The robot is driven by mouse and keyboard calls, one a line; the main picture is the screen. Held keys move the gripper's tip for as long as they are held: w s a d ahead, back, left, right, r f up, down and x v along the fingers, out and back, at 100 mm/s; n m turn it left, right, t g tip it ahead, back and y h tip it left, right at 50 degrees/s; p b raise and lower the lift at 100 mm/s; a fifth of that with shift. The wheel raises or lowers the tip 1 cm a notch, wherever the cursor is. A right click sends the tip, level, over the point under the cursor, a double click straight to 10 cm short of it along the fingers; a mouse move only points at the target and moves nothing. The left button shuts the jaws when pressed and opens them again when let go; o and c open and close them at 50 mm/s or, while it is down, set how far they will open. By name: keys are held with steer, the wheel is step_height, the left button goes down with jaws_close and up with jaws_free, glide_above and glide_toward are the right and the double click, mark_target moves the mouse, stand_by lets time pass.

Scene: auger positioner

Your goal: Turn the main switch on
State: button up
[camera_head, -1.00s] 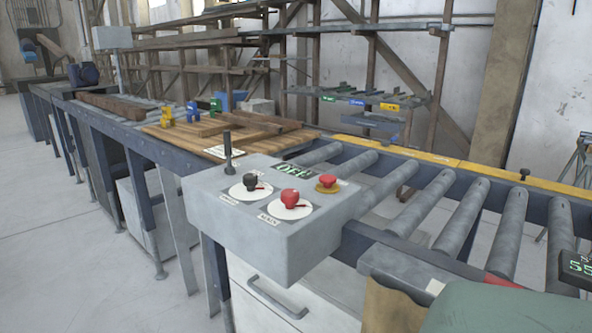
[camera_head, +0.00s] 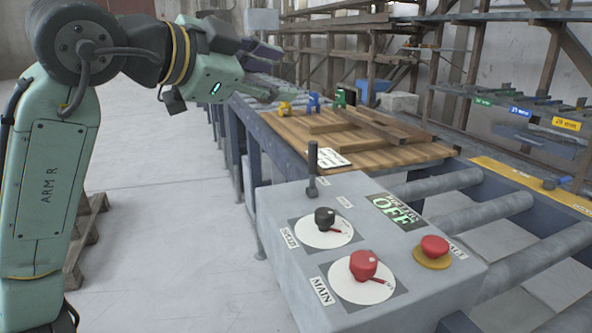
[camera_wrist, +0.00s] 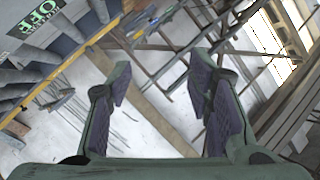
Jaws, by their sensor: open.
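The main switch (camera_head: 364,266) is a red rotary knob on a white round dial, beside a label reading MAIN, on the top of a grey control box (camera_head: 300,263). A display (camera_head: 396,212) on the box reads OFF. My gripper (camera_head: 279,72) is at the upper left in the head view, above and beyond the box, well apart from the switch. In the wrist view, my gripper (camera_wrist: 163,88) is open with nothing between its fingers. The display also shows at the upper left of the wrist view (camera_wrist: 38,18), tilted.
A black knob (camera_head: 325,217), a black lever (camera_head: 312,170) and a red mushroom button (camera_head: 434,247) share the box top. Wooden boards (camera_head: 350,135) and small coloured clamps lie on the bench behind. Rollers (camera_head: 520,251) run to the right. A pallet (camera_head: 84,241) lies on the floor.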

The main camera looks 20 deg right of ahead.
steer(key=s+d+f+m+g+y, duration=0.2)
steer(key=s+d+f+g+y, duration=0.1)
steer(key=s+d+f+g, duration=0.1)
steer(key=m+g+y, duration=0.4)
steer(key=g+y, duration=0.2)
steer(key=y, duration=0.2)
glide_toward(363, 257)
steer(key=b+x, duration=0.2)
steer(key=x, duration=0.6)
steer(key=shift+s+d+f, duration=0.1)
steer(key=shift+s+f, duration=0.05)
steer(key=shift+f, duration=0.2)
jaws_close()
